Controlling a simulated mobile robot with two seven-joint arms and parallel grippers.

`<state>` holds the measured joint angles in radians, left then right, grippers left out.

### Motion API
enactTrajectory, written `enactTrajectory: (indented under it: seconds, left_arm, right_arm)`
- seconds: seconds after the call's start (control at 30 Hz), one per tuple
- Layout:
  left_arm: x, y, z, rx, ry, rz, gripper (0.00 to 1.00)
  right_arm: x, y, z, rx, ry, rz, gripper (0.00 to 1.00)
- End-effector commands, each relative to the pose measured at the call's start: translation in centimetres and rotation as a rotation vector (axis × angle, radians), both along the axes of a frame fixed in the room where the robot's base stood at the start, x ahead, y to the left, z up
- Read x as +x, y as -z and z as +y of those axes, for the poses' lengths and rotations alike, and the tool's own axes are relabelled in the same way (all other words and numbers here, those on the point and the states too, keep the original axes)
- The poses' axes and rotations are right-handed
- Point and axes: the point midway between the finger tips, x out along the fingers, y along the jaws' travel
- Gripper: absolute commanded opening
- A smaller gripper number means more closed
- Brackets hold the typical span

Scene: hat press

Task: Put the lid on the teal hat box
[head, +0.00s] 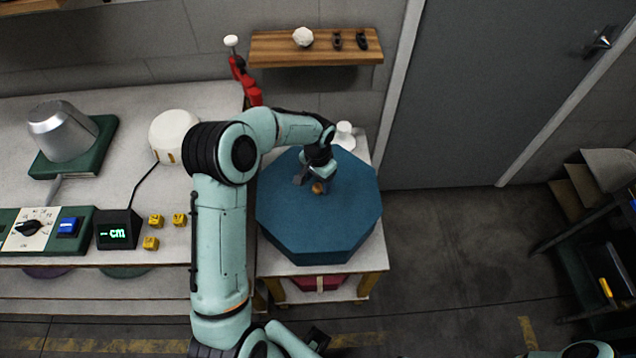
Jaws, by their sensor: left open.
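A large teal octagonal hat box (330,248) stands on a small side table (375,255). Its flat top, which looks like the lid (345,212), has a small tan knob (318,188) near the middle. I see no clear seam between lid and box, so I cannot tell how the lid is seated. My left gripper (314,184) points down over the top, open, with its fingers close beside the knob. Whether they touch it is unclear.
A workbench (130,190) on the left carries a silver hat form (60,130), a white dome (174,135), a small display (118,230) and yellow cubes (156,220). A wooden shelf (315,47) hangs behind. A red box (318,283) sits under the table.

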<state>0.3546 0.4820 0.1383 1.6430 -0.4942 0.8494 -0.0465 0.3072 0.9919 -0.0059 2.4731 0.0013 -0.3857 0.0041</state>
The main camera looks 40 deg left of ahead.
Motion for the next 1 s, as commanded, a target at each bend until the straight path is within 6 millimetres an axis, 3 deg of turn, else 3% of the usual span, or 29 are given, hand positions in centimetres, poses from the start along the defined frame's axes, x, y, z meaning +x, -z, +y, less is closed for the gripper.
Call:
enactTrajectory:
  seconds: [0.3,0.5,1.0]
  left_arm:
    - [0.1,-7.5,0.0,0.002,0.0,-0.006,0.64]
    - [0.1,-10.3,0.0,0.0,0.0,-0.004,0.64]
    - [0.0,-11.1,0.0,-0.001,0.0,-0.001,0.64]
  right_arm:
    - [0.3,-0.5,0.0,0.0,0.0,-0.003,0.4]
    - [0.5,-0.7,0.0,0.0,0.0,-0.006,0.4]
    - [0.5,-0.7,0.0,0.0,0.0,-0.006,0.4]
